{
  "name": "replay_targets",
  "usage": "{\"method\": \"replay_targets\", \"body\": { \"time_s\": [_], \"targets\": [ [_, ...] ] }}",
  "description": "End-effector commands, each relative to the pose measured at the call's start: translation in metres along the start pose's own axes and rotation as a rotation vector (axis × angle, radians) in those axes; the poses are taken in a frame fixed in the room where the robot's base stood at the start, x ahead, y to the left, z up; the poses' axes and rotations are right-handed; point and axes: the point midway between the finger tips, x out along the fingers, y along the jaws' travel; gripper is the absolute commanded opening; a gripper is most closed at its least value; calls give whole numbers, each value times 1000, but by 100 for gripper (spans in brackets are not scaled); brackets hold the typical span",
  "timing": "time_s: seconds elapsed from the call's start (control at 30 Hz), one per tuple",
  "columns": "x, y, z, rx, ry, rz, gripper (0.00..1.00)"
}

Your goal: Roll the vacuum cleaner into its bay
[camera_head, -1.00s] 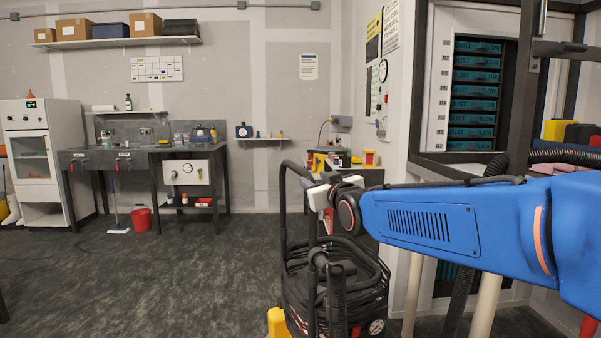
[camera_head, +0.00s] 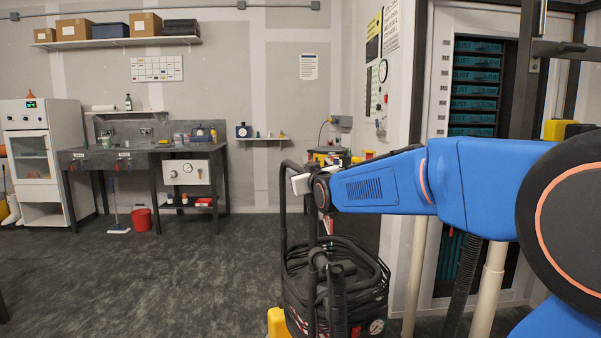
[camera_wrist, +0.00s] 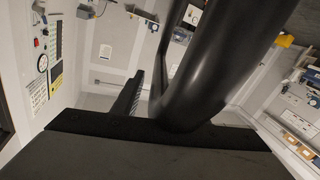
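The vacuum cleaner (camera_head: 337,272) stands upright on the floor at lower centre of the head view, with black hose coiled around it, a tall black handle frame and a small dial low on its front. My gripper (camera_head: 300,184) is at the upper part of that handle. In the wrist view the black curved handle tube (camera_wrist: 205,75) fills the middle, close in front of the palm. One ridged finger shows left of the tube, with a narrow gap visible between them. The other finger is hidden, so I cannot tell its grip. I cannot make out the bay.
A yellow object (camera_head: 278,322) is at the vacuum's lower left. A rack with teal drawers (camera_head: 476,90) stands at the right, with pale posts below it. A grey bench (camera_head: 130,157) and a red bucket (camera_head: 141,219) are at the back left. The floor at left is clear.

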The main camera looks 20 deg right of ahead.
Motion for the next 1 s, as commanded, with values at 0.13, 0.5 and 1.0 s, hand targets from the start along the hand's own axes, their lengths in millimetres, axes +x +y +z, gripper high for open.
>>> {"method": "replay_targets", "body": {
  "time_s": [0.13, 0.5, 1.0],
  "targets": [
    [2, 0, 0, 0, -1, 0, 39],
    [2, 0, 0, 0, 0, 0, 0],
    [2, 0, 0, 0, 0, 0, 0]
  ]
}}
